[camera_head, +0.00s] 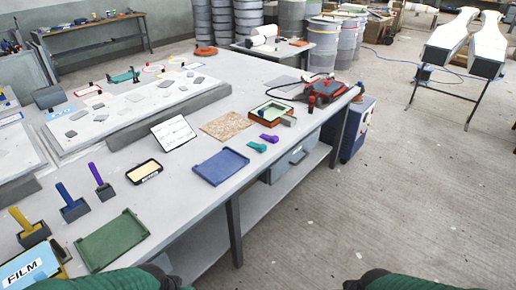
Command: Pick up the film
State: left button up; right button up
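The film (28,270) is a light blue item with a white label reading "FILM". It lies at the near left corner of the view, cut off by the picture's left and bottom edges. A dark and yellow edge shows beside it on the right. Neither of my grippers is in view. Dark green parts, apparently of my own body, show at the bottom edge, and no fingers are visible on them.
The long grey table (185,220) also bears a green tray (112,240), a blue tray (220,167) and several upright-handled tools near the film, including a yellow-handled one (28,230). A white sheet (173,132) lies further back. Open floor (370,190) lies to the right.

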aim_at(34, 266)
jog(key=u, duration=2)
